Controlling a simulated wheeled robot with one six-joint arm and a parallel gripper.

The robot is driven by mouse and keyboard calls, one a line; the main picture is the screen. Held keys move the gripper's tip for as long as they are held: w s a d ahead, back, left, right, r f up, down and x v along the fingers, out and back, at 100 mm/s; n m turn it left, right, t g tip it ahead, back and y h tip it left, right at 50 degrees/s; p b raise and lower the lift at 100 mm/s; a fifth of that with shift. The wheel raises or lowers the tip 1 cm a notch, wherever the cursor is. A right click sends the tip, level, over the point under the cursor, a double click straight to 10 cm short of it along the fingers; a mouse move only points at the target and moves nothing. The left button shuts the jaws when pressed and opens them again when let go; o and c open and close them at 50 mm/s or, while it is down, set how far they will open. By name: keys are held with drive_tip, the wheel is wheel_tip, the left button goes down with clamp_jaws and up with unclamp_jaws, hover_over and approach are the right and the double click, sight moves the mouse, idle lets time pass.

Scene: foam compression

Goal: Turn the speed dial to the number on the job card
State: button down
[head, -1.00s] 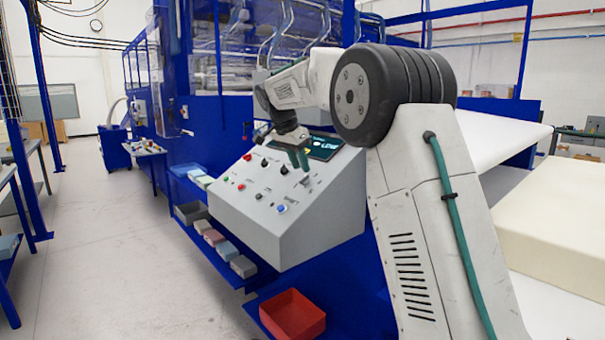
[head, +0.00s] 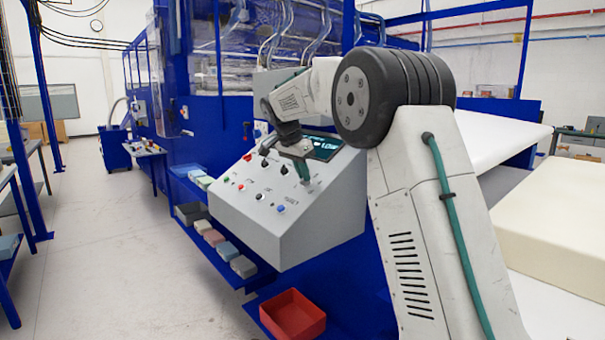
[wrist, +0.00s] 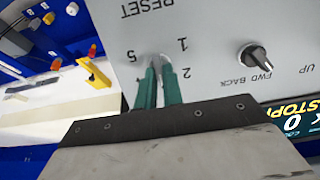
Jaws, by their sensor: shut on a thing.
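The grey control console (head: 237,213) stands in the middle of the head view, with buttons and knobs on its sloped face. My gripper (head: 305,180) reaches down to the upper right of that face. In the wrist view my gripper (wrist: 160,66) has its green fingers closed together on the speed dial, among the printed numbers 1, 2 and 5. The fingers hide most of the dial, so I cannot tell where it points. The console face (wrist: 215,25) appears upside down there. I cannot make out a job card.
In the wrist view a black FWD/BACK knob (wrist: 254,58) sits right of the gripper, and a lit display (wrist: 292,120) is at the lower right. A red tray (head: 292,312) lies below the console. A cream foam block (head: 555,215) is at the right.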

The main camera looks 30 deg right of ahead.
drive_tip(key=shift+f, duration=0.15)
drive_tip(key=n+g, duration=0.1)
drive_tip(key=n, duration=0.5)
drive_tip(key=shift+w+f, duration=0.1)
drive_tip(key=shift+w, duration=0.05)
drive_tip(key=n+h, duration=0.1)
drive_tip(key=n, duration=0.4)
drive_tip(key=shift+a+f, duration=0.1)
drive_tip(key=shift+a, duration=0.05)
drive_tip(key=shift+n, duration=0.3)
drive_tip(key=c, duration=1.5)
unclamp_jaws()
drive_tip(key=shift+v, duration=3.85)
drive_tip(key=shift+w, duration=0.2)
